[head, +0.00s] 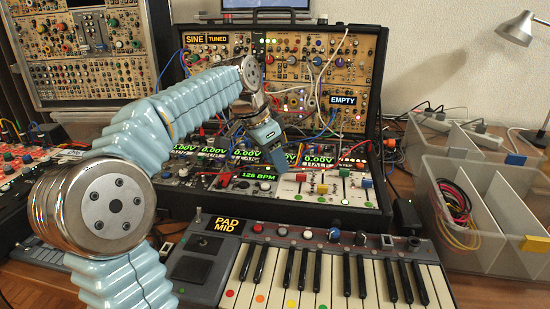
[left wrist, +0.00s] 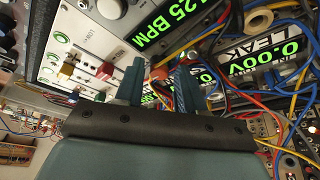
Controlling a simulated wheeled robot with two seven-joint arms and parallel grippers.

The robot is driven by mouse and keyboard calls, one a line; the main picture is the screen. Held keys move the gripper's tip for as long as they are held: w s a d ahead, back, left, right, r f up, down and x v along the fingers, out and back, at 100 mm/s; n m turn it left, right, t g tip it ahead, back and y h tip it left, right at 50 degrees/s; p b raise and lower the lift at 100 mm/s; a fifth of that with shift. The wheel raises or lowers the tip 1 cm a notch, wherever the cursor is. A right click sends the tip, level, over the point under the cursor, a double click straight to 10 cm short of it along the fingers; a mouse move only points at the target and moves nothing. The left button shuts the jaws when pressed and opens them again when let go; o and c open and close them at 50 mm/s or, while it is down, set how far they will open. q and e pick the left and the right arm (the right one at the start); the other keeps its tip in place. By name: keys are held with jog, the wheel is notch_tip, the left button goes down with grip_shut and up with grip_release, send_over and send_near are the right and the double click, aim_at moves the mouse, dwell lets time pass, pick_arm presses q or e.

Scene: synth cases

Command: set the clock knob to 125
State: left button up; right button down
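The clock display (head: 259,176) glows green and appears to read 125 BPM in the head view. It is partly cut off at the top of the left wrist view (left wrist: 168,20), where 25 BPM is legible. My left gripper (head: 279,158) hangs over the lower module row, just above the display. In the left wrist view its two fingers (left wrist: 160,80) stand apart with a gap between them. A small orange-red round part (left wrist: 159,74) shows in that gap; I cannot tell if it is the clock knob or if the fingers touch it. My right gripper is not in view.
Patch cables (left wrist: 240,60) crowd the panel beside the fingers. A white slider panel (head: 330,187) with coloured caps lies right of the display. A keyboard (head: 330,270) stands in front. A clear divided bin (head: 480,215) with cables is at right.

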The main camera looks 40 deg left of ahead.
pick_arm(q)
jog(key=shift+o, duration=0.6)
jog(key=p+v, duration=0.2)
jog(key=v, duration=1.1)
jog(key=shift+r, duration=0.35)
jog(key=shift+s, duration=0.2)
